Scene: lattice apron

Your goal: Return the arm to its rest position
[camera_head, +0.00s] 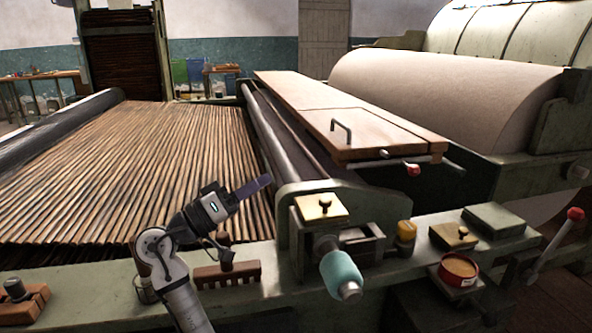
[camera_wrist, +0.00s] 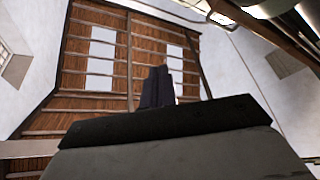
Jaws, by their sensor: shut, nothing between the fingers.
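My arm rises from the bottom of the head view, left of centre, and bends to the right. My gripper (camera_head: 262,183) is at its end, above the right edge of the slatted lattice apron (camera_head: 140,165). Its fingers are together with nothing held, and they point right and slightly up. In the wrist view the dark fingers (camera_wrist: 157,87) stand close together against a wooden ceiling with pale skylights. No object touches the fingers.
Right of my gripper are a roller (camera_head: 275,130), a wooden cover with a handle (camera_head: 340,115) and a green frame end (camera_head: 330,195). On the front rail are a teal knob (camera_head: 342,270), a yellow cap (camera_head: 406,231), a red round tin (camera_head: 459,268) and a wooden comb-like block (camera_head: 228,274).

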